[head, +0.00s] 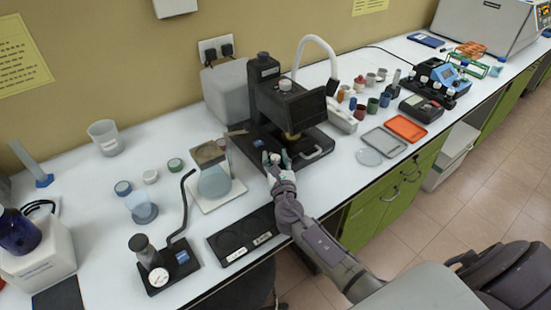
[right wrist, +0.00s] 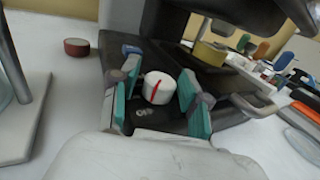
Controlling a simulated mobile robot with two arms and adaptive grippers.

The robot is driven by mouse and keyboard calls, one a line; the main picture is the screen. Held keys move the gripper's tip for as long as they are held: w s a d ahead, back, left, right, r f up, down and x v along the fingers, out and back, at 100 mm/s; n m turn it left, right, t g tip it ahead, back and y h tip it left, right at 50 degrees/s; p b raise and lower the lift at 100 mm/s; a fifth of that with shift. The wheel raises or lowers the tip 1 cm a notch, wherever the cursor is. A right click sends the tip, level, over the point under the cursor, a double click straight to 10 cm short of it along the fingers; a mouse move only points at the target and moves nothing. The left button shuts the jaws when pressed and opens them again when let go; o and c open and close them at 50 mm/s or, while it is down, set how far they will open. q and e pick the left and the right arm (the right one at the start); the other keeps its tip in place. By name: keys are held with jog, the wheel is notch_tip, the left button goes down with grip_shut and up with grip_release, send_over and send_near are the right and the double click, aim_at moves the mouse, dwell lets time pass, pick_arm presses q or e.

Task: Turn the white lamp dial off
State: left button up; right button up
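The white lamp dial (right wrist: 158,88) is a short white knob with a red line on its top, on the black base of the dark instrument (head: 290,100). In the head view the dial is a small white spot (head: 275,159) at my fingers. My right gripper (right wrist: 160,96) is open, with one teal-padded finger on each side of the dial. A narrow gap shows between the dial and the pads; contact is hard to judge. My right gripper (head: 276,162) also shows in the head view at the instrument's front. My left gripper is not in view.
A loop handle (head: 318,150) sticks out at the instrument's front right. A black two-well plate (head: 243,233) lies near the bench edge. A stand with a round disc (head: 214,180) is to the left. Orange (head: 406,128) and grey trays (head: 383,142) lie to the right.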

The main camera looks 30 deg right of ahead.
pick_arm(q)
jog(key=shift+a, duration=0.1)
pick_arm(e)
jog(key=shift+o, duration=0.2)
jog(key=shift+s, duration=0.1)
jog(key=v, duration=1.2)
